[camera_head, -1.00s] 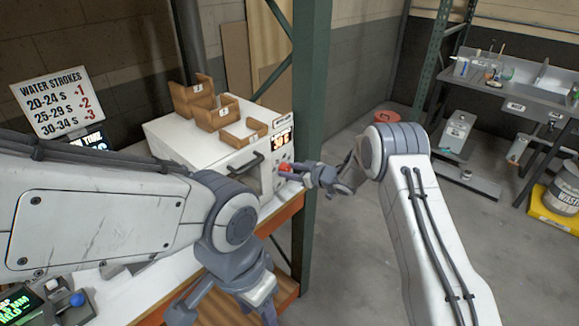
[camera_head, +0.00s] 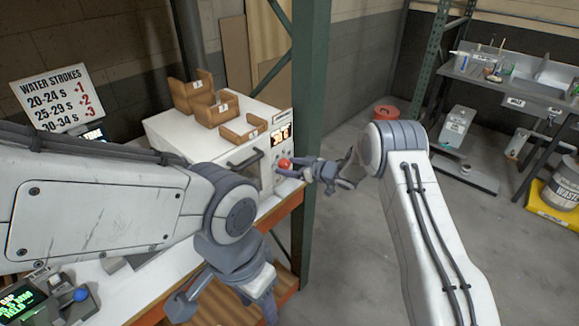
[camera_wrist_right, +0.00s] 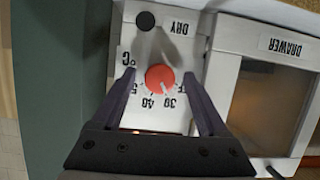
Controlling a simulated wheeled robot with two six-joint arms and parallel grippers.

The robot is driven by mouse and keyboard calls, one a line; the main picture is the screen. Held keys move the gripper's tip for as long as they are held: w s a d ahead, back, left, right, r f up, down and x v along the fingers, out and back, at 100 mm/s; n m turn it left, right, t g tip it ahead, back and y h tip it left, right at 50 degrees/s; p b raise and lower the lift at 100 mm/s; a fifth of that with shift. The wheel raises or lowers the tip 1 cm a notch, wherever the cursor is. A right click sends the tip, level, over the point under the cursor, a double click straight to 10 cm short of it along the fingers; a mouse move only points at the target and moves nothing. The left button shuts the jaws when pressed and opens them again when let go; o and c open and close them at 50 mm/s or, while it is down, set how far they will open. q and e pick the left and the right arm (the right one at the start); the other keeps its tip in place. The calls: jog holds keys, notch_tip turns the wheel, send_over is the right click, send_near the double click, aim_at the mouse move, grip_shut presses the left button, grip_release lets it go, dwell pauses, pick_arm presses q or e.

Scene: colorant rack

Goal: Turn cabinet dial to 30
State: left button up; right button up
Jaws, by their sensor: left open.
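The red dial (camera_head: 285,164) is on the front panel of the white cabinet (camera_head: 195,130). In the right wrist view, the dial (camera_wrist_right: 160,78) has a white mark at its lower edge, pointing at about the 30 label. The cabinet's display (camera_head: 281,137) glows orange and seems to read 30. My right gripper (camera_head: 306,168) faces the dial. In the wrist view its fingers (camera_wrist_right: 159,76) are open, one on each side of the dial, with gaps between. My left gripper (camera_head: 224,308) is open and empty, low in front of the bench.
A black handle (camera_head: 245,160) is on the cabinet's drawer, left of the dial. A green post (camera_head: 308,110) stands just right of the cabinet. Wooden holders (camera_head: 222,108) sit on top. A red bucket (camera_head: 385,112) stands behind my right arm.

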jog(key=b+v, duration=0.2)
jog(key=v, duration=0.8)
jog(key=shift+b, duration=0.35)
jog(key=shift+s+d+r, duration=0.1)
jog(key=shift+s+d, duration=0.05)
jog(key=s+a+r+m+h, duration=0.3)
jog(key=s+a+r+h, duration=0.2)
jog(key=s+r+h, duration=0.45)
jog(key=s+d+f+g, duration=0.2)
jog(key=s+g, duration=0.7)
jog(key=s, duration=2.5)
